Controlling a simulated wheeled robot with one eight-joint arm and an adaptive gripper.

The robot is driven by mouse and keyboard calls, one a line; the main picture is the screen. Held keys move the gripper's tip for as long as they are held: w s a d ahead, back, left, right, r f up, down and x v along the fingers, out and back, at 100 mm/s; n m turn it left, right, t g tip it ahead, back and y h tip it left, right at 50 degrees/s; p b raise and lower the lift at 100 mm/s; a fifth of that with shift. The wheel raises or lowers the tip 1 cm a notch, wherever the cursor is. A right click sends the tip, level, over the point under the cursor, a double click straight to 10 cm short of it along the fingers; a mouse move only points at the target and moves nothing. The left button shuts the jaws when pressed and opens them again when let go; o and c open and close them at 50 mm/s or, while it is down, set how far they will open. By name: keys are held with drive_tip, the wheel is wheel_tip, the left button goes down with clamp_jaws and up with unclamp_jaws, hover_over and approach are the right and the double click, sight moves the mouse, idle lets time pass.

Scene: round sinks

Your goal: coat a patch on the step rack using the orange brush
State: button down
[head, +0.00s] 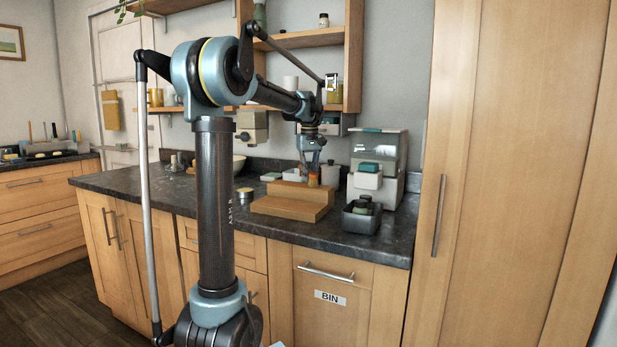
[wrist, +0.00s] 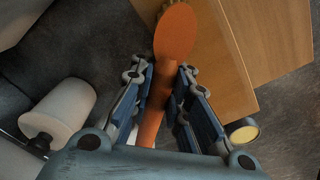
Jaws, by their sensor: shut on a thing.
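The step rack (head: 290,206) is a wooden two-level block on the dark counter. It fills the upper right of the wrist view (wrist: 275,45). My gripper (head: 312,166) is at the rack's back right in the head view, pointing down. In the wrist view my gripper (wrist: 164,82) has its fingers on either side of the orange brush (wrist: 174,40), shut on its handle. The brush's broad orange part overlaps the rack's edge in the wrist view, with a bit of tan at the top edge. I cannot tell whether the brush touches the rack.
A small yellow-topped tin (head: 245,193) stands left of the rack. A white canister (head: 331,174) and a pale machine (head: 378,160) stand right of it. A dark open bin (head: 361,218) sits at the front right. Shelves (head: 305,39) hang above the counter.

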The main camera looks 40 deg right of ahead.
sight(279, 181)
drive_tip(key=shift+s+a+f, duration=0.1)
drive_tip(key=shift+s+a, duration=0.3)
drive_tip(key=shift+a, duration=0.3)
drive_tip(key=shift+s+a, duration=0.4)
drive_tip(key=shift+a, duration=0.3)
drive_tip(key=shift+w+a, duration=0.35)
drive_tip(key=shift+w, duration=0.4)
drive_tip(key=shift+w+d, duration=0.5)
drive_tip(key=shift+d, duration=0.4)
drive_tip(key=shift+w+d, duration=0.5)
drive_tip(key=shift+d, duration=0.35)
drive_tip(key=shift+s+a, duration=0.2)
drive_tip(key=shift+a, duration=0.9)
drive_tip(key=shift+s+a, duration=0.15)
drive_tip(key=shift+a, duration=0.9)
drive_tip(key=shift+w+a, duration=0.4)
drive_tip(key=shift+w, duration=0.35)
drive_tip(key=shift+w+a, duration=0.4)
drive_tip(key=shift+w, duration=0.3)
drive_tip(key=shift+w+a+f, duration=0.1)
drive_tip(key=shift+w+a, duration=0.35)
drive_tip(key=shift+w, duration=0.2)
drive_tip(key=shift+w+d, duration=1.05)
drive_tip(key=shift+d, duration=0.75)
drive_tip(key=shift+s+a, duration=0.15)
drive_tip(key=shift+a, duration=0.95)
drive_tip(key=shift+s+a, duration=0.15)
drive_tip(key=shift+a, duration=0.95)
drive_tip(key=shift+w+a, duration=0.3)
drive_tip(key=shift+w, duration=0.45)
